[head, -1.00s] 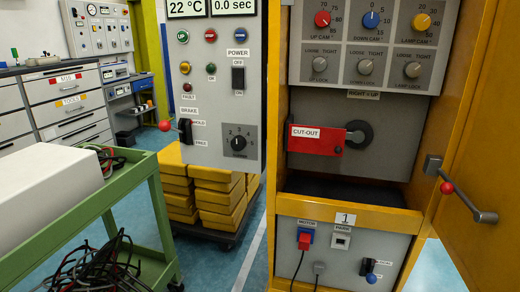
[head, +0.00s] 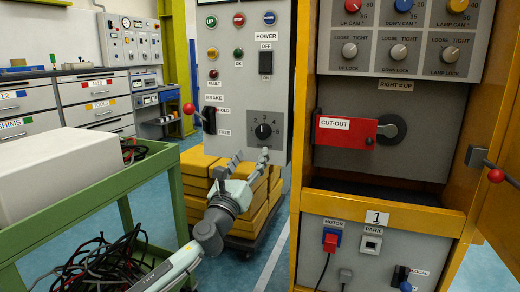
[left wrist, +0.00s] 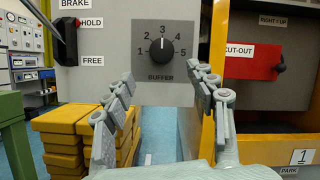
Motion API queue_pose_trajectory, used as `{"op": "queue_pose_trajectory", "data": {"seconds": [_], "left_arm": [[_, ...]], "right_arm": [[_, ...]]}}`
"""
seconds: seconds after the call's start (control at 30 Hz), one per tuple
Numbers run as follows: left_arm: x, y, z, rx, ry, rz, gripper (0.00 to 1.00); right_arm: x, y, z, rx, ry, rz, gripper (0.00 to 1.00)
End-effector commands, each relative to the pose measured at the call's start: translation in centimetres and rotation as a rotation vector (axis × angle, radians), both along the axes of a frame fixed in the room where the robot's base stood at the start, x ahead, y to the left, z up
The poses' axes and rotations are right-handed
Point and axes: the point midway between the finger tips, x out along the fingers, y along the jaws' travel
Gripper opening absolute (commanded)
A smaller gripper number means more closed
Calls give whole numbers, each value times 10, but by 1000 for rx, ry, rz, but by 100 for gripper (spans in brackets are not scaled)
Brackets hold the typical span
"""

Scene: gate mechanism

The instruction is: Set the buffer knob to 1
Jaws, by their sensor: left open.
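The buffer knob (head: 263,131) is a black round knob on a dark dial plate low on the grey control panel. In the left wrist view the knob (left wrist: 160,48) sits above the label BUFFER, with numbers 1 to 5 around it; its white mark points straight up at 3. My left gripper (head: 250,160) is open and empty, just below the dial in the head view. In the left wrist view its fingers (left wrist: 166,77) spread on either side of the dial, apart from the knob. My right gripper is not in view.
A brake lever with a red ball (head: 190,108) sticks out left of the dial. A red cut-out handle (head: 346,131) is on the cabinet at right. Yellow blocks (head: 200,182) are stacked below the panel. A green cart (head: 95,205) stands at left.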

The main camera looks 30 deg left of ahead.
Motion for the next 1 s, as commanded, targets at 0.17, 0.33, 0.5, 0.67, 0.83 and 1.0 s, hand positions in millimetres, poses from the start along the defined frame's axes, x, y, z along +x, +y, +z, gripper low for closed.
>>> {"op": "queue_pose_trajectory", "data": {"seconds": [0.17,0.33,0.5,0.67,0.83,1.0], "left_arm": [[14,2,15,50,-10,7,57],[39,8,26,45,-10,6,57],[60,14,33,43,-8,7,57],[69,16,36,43,-7,6,57],[70,17,36,41,-5,6,57],[70,17,35,40,-5,6,47]], "right_arm": [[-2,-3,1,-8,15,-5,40],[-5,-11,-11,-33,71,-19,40],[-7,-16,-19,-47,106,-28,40],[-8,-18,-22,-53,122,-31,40],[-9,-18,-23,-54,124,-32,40],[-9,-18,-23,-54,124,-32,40]]}}
